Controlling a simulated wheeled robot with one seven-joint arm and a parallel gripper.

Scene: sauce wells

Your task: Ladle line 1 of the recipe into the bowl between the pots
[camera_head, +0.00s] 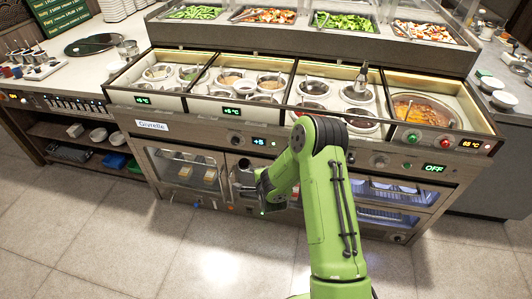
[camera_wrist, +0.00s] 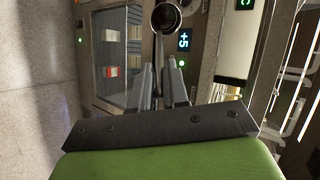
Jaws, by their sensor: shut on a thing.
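My gripper (camera_head: 262,190) hangs in front of the counter's cabinet front, below the sauce wells. In the wrist view, the fingers (camera_wrist: 165,85) are shut on the thin handle of a ladle, whose round metal cup (camera_wrist: 166,18) shows beyond the fingertips. The ladle's cup (camera_head: 243,178) also shows in the head view, left of my gripper. Several round pots sit in the wells, among them a light one (camera_head: 230,79) and a dark one (camera_head: 314,88). I cannot tell which vessel is the bowl between the pots. A green board (camera_head: 60,14) stands at the upper left; its writing is too small to read.
The well counter has a raised front edge and a panel with lit displays (camera_head: 259,141). A pan of orange food (camera_head: 425,108) sits at the right. A metal utensil (camera_head: 361,77) stands in the wells. Food trays (camera_head: 264,16) line the back. The floor (camera_head: 150,245) in front is clear.

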